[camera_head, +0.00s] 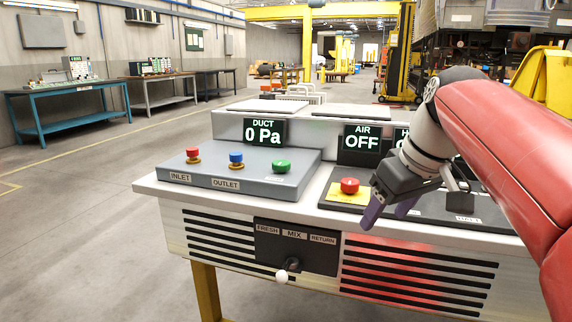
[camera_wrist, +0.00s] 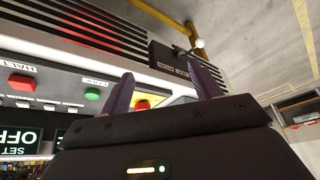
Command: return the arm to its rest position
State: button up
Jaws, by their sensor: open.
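My gripper (camera_head: 386,214) hangs over the front right of the control bench (camera_head: 165,192) in the head view, its two dark purple fingers apart and nothing between them. The fingers are just right of the red button on a yellow plate (camera_head: 349,186) and appear apart from it. The open gripper also shows in the wrist view (camera_wrist: 160,76). There, part of the yellow plate shows between the fingers. My red arm comes in from the right and hides the bench's right end.
A grey box carries red, blue and green buttons (camera_head: 281,166). Displays read DUCT 0 Pa (camera_head: 264,133) and AIR OFF (camera_head: 361,143); a third is mostly hidden. A white-knobbed lever (camera_head: 282,276) sticks out of the front panel labelled FRESH, MIX, RETURN. Floor to the left is clear.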

jog(key=s+a+f+m+t+h, duration=0.1)
jog(key=s+f+m, duration=0.4)
jog(key=s+f, duration=1)
notch_tip(320, 180, down, 4)
jog(key=shift+a+t+h, duration=0.2)
jog(key=shift+t+h, duration=0.1)
jog(key=shift+h, duration=0.3)
